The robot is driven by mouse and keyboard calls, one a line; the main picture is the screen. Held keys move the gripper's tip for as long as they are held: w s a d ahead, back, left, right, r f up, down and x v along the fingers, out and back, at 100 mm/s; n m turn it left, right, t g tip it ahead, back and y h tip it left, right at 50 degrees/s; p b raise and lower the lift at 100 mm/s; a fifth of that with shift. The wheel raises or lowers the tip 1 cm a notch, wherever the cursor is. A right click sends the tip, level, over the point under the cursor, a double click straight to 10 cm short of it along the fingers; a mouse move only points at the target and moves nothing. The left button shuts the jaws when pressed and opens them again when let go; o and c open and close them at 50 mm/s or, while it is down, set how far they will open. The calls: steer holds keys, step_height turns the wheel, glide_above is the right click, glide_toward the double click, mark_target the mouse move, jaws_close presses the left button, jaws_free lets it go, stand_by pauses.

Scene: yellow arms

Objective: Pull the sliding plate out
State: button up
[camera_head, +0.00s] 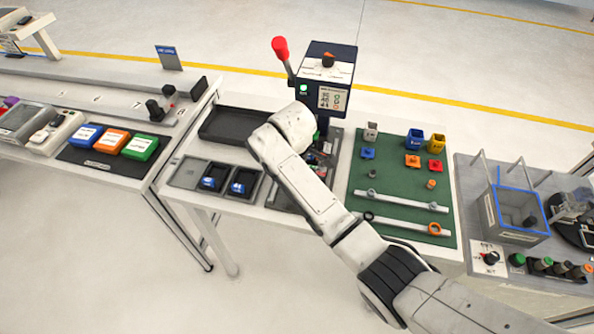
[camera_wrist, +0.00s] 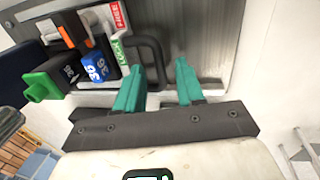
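In the wrist view, a grey metal plate (camera_wrist: 200,30) with a black loop handle (camera_wrist: 155,50) lies ahead of my gripper (camera_wrist: 158,66). The teal fingers are open and apart. The handle's near end shows between them, with the left fingertip close to its bar; I cannot tell whether they touch. A block with blue, black, green and orange parts (camera_wrist: 95,68) and red and green labels sits left of the handle. In the head view, my arm hides the gripper and most of the plate area below the press (camera_head: 324,85) with the red-knobbed lever.
A black tray (camera_head: 232,126) and two dark bins (camera_head: 228,180) lie left of my arm. A green mat (camera_head: 395,180) with small coloured bins and rails lies right. A grey, blue-edged box (camera_head: 515,215) stands farther right. Floor is clear in front of the left table.

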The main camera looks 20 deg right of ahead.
steer(key=shift+f, duration=0.15)
steer(key=shift+c, duration=0.3)
jaws_close()
stand_by(0.3)
